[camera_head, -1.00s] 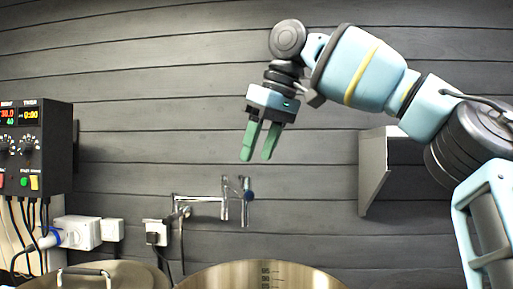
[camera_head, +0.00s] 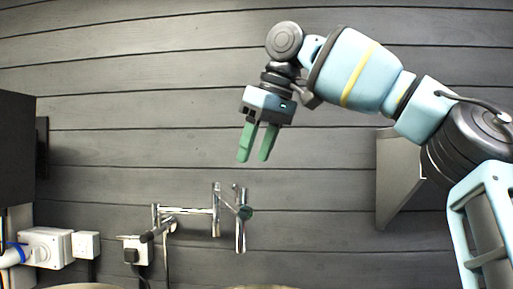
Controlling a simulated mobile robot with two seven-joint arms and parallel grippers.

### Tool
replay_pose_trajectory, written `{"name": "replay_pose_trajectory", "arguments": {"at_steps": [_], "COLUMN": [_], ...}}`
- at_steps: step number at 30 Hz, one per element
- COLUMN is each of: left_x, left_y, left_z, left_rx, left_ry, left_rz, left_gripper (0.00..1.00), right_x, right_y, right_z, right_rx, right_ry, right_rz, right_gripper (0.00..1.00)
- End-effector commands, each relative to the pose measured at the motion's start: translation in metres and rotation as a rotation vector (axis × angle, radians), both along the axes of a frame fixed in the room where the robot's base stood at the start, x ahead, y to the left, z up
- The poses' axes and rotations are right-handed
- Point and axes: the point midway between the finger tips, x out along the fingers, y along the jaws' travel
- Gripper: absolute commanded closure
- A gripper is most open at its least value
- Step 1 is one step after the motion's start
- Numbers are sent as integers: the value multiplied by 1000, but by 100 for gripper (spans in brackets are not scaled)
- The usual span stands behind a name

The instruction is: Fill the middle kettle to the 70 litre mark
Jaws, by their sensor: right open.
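My right gripper (camera_head: 254,157) hangs from the arm at the upper middle, its green fingers apart and empty, pointing down. Below it, apart from it, is the chrome wall tap (camera_head: 186,211) with a jointed arm and a downward spout (camera_head: 240,236). A small dark teal knob (camera_head: 245,212) sits near the spout's top. I cannot tell whether water runs. Only a thin strip of a kettle rim (camera_head: 262,287) shows at the bottom edge under the spout. Its inside and litre marks are out of view. My left gripper is not in view.
A dark control box (camera_head: 17,150) is at the left edge, its front hidden from here. White socket boxes (camera_head: 46,248) and a socket with a black plug (camera_head: 133,250) are on the wall. A grey bracket or shelf (camera_head: 400,178) sticks out at right, behind my arm.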

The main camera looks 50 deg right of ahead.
Motion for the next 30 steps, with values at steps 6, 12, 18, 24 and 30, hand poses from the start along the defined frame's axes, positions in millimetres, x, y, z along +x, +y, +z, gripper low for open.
{"name": "replay_pose_trajectory", "arguments": {"at_steps": [6,12,18,24,30], "left_x": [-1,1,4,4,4], "left_y": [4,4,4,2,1], "left_z": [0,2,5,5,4], "left_rx": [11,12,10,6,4], "left_ry": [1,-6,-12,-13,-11], "left_rz": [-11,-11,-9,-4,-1], "left_gripper": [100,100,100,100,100], "right_x": [6,16,25,29,29], "right_y": [0,2,3,4,4], "right_z": [-15,-42,-62,-71,-72], "right_rx": [-1,1,1,1,1], "right_ry": [2,2,-1,-1,-1], "right_rz": [1,0,-1,-1,-1], "right_gripper": [50,50,50,50,50]}}
